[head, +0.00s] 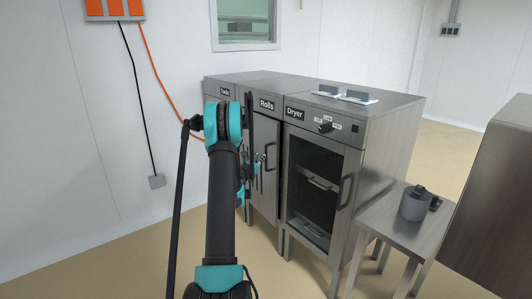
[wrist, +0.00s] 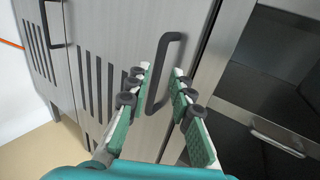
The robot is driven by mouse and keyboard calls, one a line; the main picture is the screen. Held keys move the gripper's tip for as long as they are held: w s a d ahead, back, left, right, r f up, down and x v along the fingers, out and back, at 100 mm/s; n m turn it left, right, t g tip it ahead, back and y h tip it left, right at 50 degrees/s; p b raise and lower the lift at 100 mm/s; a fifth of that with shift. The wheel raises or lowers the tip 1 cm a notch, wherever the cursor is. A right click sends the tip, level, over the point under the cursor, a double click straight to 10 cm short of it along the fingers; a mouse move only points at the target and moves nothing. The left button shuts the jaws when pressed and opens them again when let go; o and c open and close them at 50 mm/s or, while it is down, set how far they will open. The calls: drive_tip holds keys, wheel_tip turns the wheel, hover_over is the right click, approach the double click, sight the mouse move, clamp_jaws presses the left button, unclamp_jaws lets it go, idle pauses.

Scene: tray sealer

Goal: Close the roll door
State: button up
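The roll door (head: 265,135) is the grey metal front of the middle cabinet, under the "Rolls" label (head: 267,104). In the wrist view the door (wrist: 125,30) has dark vertical slots at left and a black bar handle (wrist: 160,75) near its right edge. A dark strip runs along that edge in the head view; I cannot tell how far the door stands open. My gripper (wrist: 162,72) is open, with its fingertips on either side of the handle and a gap between them. Contact is unclear. In the head view my gripper (head: 258,165) is partly hidden by my arm.
The dryer (head: 345,165) stands right of the roll cabinet, with a dark window and its own handle. The "Tools" cabinet (head: 222,88) is on the left, mostly behind my arm.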

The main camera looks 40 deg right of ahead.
sight(266, 151)
drive_tip(key=x, duration=0.9)
drive_tip(key=shift+d, duration=0.1)
clamp_jaws()
drive_tip(key=shift+s, duration=0.1)
